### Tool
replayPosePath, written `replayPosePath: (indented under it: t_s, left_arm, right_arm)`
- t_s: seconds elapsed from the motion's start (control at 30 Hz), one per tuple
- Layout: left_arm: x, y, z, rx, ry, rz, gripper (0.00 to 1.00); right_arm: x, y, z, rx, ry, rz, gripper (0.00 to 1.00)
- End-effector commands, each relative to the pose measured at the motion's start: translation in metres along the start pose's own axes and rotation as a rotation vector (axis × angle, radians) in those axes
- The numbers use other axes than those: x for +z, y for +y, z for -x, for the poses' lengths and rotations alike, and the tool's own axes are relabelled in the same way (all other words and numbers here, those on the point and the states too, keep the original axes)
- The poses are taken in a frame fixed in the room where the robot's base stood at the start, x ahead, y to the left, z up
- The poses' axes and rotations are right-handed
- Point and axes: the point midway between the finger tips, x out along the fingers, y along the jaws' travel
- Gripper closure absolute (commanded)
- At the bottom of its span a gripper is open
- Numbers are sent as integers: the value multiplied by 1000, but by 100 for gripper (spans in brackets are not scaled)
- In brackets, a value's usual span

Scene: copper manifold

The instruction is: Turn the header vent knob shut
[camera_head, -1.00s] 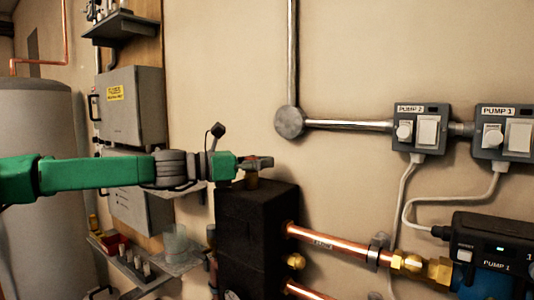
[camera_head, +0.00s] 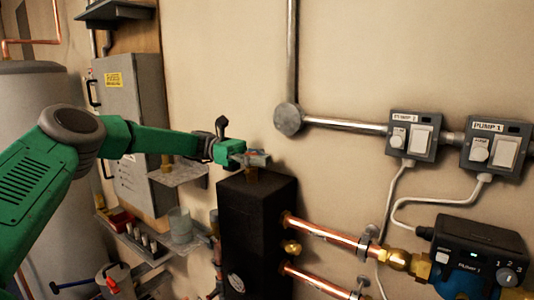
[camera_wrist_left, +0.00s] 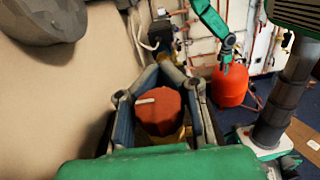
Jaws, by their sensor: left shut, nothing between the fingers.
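The header is a tall black block (camera_head: 256,220) with copper pipes on its right side. A brass-coloured stem (camera_head: 251,174) stands on its top in the head view. The vent knob (camera_wrist_left: 159,111) is red with a white mark, seen in the left wrist view between the finger linkages. My left gripper (camera_head: 257,159) is at the top of the header, over the stem, with its fingers shut and nothing held. Contact with the knob cannot be told. My right gripper (camera_wrist_left: 228,46) is small and far in the wrist view; its jaws cannot be made out.
The wall is close behind the header. A grey fuse box (camera_head: 130,125) and a shelf (camera_head: 179,174) are at left. Switch boxes (camera_head: 415,135) and a pump (camera_head: 475,255) are at right. A red tank (camera_wrist_left: 230,86) stands in the wrist view.

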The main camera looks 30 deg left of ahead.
Motion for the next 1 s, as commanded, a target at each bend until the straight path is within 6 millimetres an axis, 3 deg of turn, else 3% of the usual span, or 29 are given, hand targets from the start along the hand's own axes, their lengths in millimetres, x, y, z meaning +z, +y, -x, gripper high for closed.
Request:
replayPosePath:
  t_s: [0.4,1.0]
  left_arm:
    - [-1,-4,5,-211,2,1,100]
    - [0,-4,7,-244,0,-3,100]
  right_arm:
    - [-1,0,11,0,0,0,60]
    - [-1,0,12,0,0,0,60]
